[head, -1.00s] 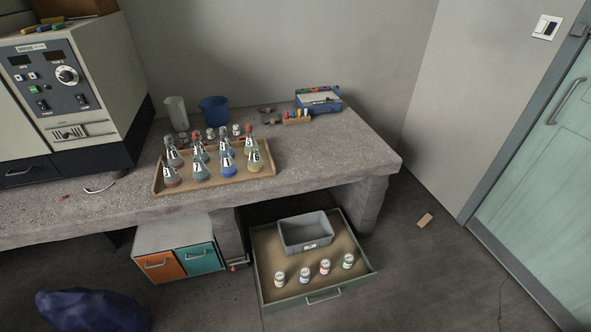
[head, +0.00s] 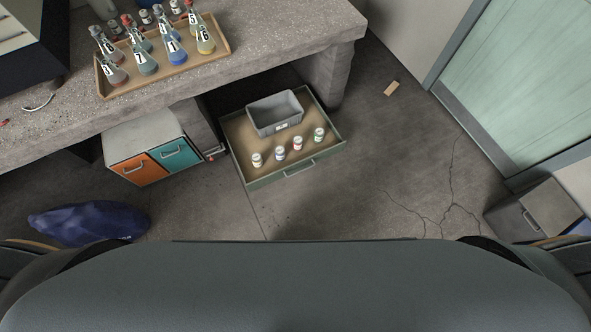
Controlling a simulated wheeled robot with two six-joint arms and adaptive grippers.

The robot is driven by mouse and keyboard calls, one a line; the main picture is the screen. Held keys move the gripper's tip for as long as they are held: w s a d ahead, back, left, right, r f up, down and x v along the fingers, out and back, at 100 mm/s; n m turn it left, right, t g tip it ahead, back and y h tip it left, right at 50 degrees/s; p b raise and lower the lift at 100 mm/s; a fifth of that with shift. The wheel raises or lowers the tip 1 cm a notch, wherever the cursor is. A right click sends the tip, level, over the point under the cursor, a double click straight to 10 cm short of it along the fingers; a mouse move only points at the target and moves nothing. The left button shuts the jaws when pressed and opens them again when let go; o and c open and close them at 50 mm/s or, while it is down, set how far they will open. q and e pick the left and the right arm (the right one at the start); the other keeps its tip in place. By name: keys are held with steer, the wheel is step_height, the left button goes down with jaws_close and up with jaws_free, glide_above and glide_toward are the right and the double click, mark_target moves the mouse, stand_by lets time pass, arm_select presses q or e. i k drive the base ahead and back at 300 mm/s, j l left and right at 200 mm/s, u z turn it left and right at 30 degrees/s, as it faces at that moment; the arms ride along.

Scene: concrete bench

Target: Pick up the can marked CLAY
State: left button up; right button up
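Several small white cans stand upright in a row in the open drawer (head: 224,150) below the bench. From left to right they are a can with a yellowish mark (head: 257,160), one with a bluish mark (head: 280,153), one with a red mark (head: 298,143) and one with a green mark (head: 319,135). Their lettering is too small to read, so I cannot tell which is marked CLAY. Neither of my grippers is in view.
A grey bin (head: 262,122) stands in the drawer behind the cans. A cabinet with orange and teal fronts (head: 150,165) is left of the drawer. A blue bag (head: 88,222) lies on the floor. A wooden tray (head: 122,90) of flasks sits on the bench.

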mark_target(297, 142)
steer(key=i+l, duration=0.75)
steer(key=i+l+u, duration=0.15)
steer(key=u, duration=0.2)
steer(key=i+l+u, duration=0.1)
steer(key=l+u, duration=0.2)
steer(key=i+l+u, duration=0.1)
steer(key=u, duration=0.65)
